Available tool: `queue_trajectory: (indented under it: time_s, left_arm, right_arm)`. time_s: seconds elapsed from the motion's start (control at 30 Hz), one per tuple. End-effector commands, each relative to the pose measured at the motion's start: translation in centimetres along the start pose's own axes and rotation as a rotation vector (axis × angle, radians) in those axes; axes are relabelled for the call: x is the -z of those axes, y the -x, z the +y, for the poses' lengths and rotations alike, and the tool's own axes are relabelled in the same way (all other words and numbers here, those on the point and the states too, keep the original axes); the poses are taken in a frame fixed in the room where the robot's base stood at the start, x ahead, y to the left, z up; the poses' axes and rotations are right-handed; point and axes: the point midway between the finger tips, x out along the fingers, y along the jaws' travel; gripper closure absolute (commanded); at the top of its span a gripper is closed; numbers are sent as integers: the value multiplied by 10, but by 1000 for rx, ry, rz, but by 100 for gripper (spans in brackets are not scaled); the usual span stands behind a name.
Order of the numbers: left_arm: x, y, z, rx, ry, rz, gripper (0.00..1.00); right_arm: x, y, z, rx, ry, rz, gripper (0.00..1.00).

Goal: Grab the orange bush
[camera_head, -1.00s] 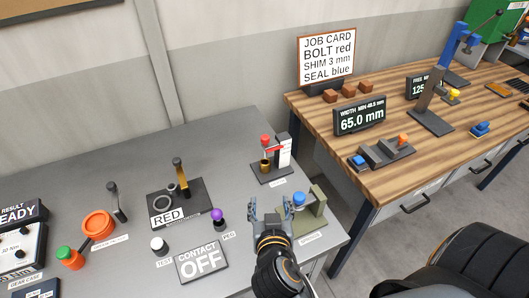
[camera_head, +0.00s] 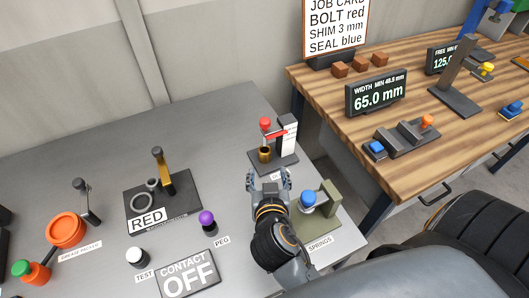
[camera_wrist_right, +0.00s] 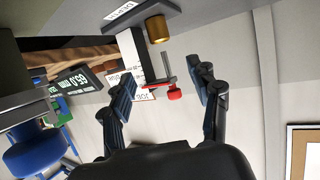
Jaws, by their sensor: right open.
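The orange bush looks like a small brass-orange cylinder (camera_head: 264,154) at the dark-based gauge stand (camera_head: 287,135) with a red-tipped lever, near the grey bench's far right edge. My right gripper (camera_head: 267,178) is open and empty, just in front of the stand. In the right wrist view the bush (camera_wrist_right: 157,29) is at top centre, beyond the open fingers (camera_wrist_right: 165,90) and apart from them. The red lever tip (camera_wrist_right: 174,94) shows between the fingers there. My left gripper is not in view.
A green-grey spring stand with a blue knob (camera_head: 308,198) is close to the right of my right gripper. A purple peg (camera_head: 207,217) and a RED-labelled plate (camera_head: 180,205) are to its left. A wooden bench (camera_head: 335,95) is beyond a gap at right.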

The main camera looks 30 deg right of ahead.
Motion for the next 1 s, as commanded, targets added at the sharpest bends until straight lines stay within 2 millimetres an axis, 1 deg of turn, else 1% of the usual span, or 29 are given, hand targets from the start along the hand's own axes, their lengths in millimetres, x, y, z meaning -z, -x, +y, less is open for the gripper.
queue_trajectory:
  time_s: [0.03,0.07,0.2,0.3,0.4,0.57,0.77,0.9,1.0]
  left_arm:
    - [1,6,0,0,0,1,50]
    - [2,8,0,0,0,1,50]
    - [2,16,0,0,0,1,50]
    - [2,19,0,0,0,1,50]
    - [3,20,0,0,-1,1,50]
    - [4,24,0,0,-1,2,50]
    - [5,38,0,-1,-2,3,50]
    - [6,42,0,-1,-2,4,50]
    - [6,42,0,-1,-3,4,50]
  right_arm:
    - [5,-9,0,-2,3,4,39]
    - [6,-15,1,-2,3,4,39]
    - [5,-44,1,-2,3,4,39]
    - [4,-59,0,-1,2,2,39]
    - [3,-69,1,-2,1,1,39]
    - [2,-77,0,-1,1,1,39]
    - [-2,-101,-1,-2,3,1,39]
    - [-3,-118,-2,-2,2,1,39]
    - [-5,-123,-1,-2,0,0,39]
